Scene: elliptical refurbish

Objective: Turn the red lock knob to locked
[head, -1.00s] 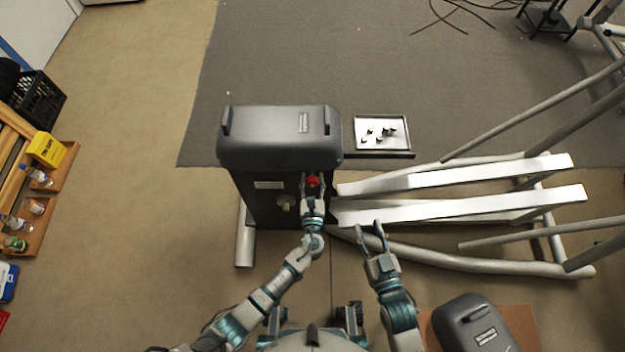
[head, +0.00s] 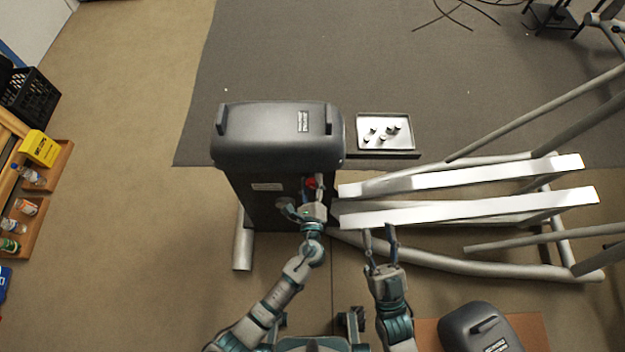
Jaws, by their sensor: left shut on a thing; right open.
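The red lock knob (head: 311,183) is on the front face of the dark machine housing (head: 262,205), below its grey cover. My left gripper (head: 312,188) is at the knob, with its fingers around it and shut on it. The fingers and wrist hide part of the knob, so its marking cannot be read. My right gripper (head: 379,232) is open and empty, to the right of the housing and near the lower white rail.
The grey cover (head: 270,135) tops the housing. White rails (head: 470,208) and grey tubes extend to the right. A tray (head: 385,132) with several small parts lies behind. Another grey cover (head: 480,328) lies at lower right.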

